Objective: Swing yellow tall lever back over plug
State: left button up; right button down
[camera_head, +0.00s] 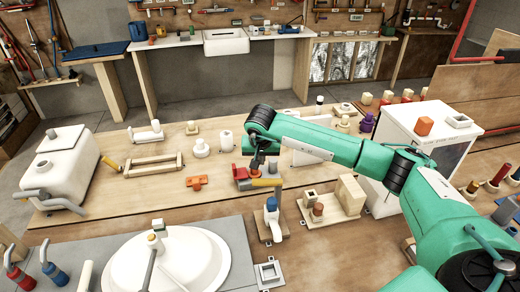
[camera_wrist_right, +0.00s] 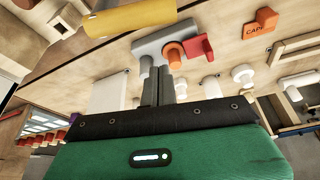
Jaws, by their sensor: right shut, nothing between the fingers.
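The yellow lever (camera_head: 267,182) lies roughly level at the top of a blue and grey fitting (camera_head: 271,208). In the right wrist view the yellow lever (camera_wrist_right: 130,17) is a thick bar at the upper left. My right gripper (camera_head: 257,166) is just above and behind the lever in the head view. In the wrist view its fingers (camera_wrist_right: 163,82) are together and empty, and the lever is apart from them. A grey fitting (camera_wrist_right: 152,42) with an orange stub (camera_wrist_right: 175,54) and a red handle (camera_wrist_right: 198,47) lies just beyond the fingertips. I cannot tell which part is the plug.
An orange cap (camera_head: 197,181) lies on the wooden board to the left. A white tank (camera_head: 62,162) stands far left and a white box (camera_head: 428,140) right. A pale block fitting (camera_head: 349,194) stands close on the right. The front board between these fittings is mostly clear.

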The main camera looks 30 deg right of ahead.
pick_arm(q)
jog(key=r+p, duration=0.1)
jog(key=r, duration=0.1)
jog(key=w+r+p, duration=0.1)
jog(key=p, duration=0.1)
jog(key=shift+w+r, duration=0.1)
jog(key=shift+r, duration=0.3)
pick_arm(e)
jog(key=s+f, duration=0.1)
jog(key=s+a+f, duration=0.1)
jog(key=f, duration=0.1)
jog(key=shift+s+a+f, duration=0.1)
jog(key=shift+s+f, duration=0.1)
jog(key=shift+f, duration=0.1)
pick_arm(q)
jog(key=shift+f, duration=0.2)
jog(key=shift+f+b, duration=0.3)
jog(key=shift+b, duration=0.1)
pick_arm(e)
jog(key=shift+s+a+n, duration=0.15)
jog(key=shift+n, duration=0.25)
